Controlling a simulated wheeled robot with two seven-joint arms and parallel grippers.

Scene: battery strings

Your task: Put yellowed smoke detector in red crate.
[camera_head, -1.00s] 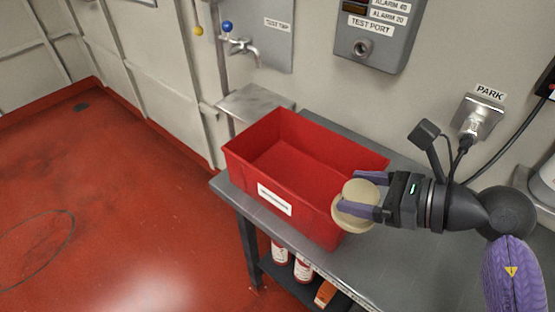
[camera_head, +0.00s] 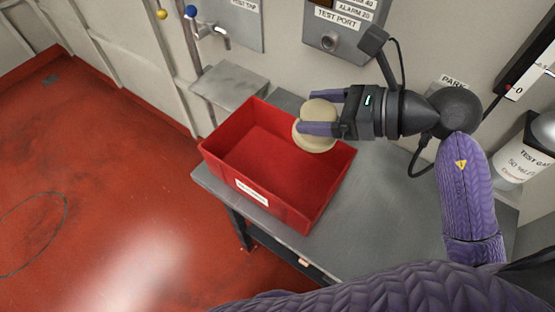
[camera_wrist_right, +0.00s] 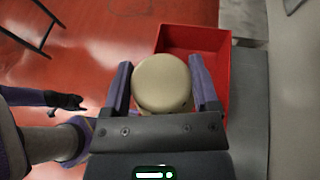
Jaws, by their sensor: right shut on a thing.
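The yellowed smoke detector (camera_head: 316,126) is a round, cream-coloured disc held between the purple fingers of my right gripper (camera_head: 322,113). In the right wrist view the detector (camera_wrist_right: 162,83) sits between the two fingers (camera_wrist_right: 162,85). The red crate (camera_head: 232,181) stands on the grey bench, open at the top and with a white label on its front. The detector is above the crate's far right part, seemingly over or near its rim; the exact height is hard to tell. Part of my left arm, with a dark end (camera_wrist_right: 66,101), shows in the right wrist view; its jaws are unclear.
The grey bench (camera_head: 375,205) has free room right of the crate. A tap (camera_head: 212,32) and a test port box (camera_head: 343,25) are on the wall behind. A grey ledge (camera_head: 228,84) is behind the crate. A gas cylinder (camera_head: 525,160) stands at the right.

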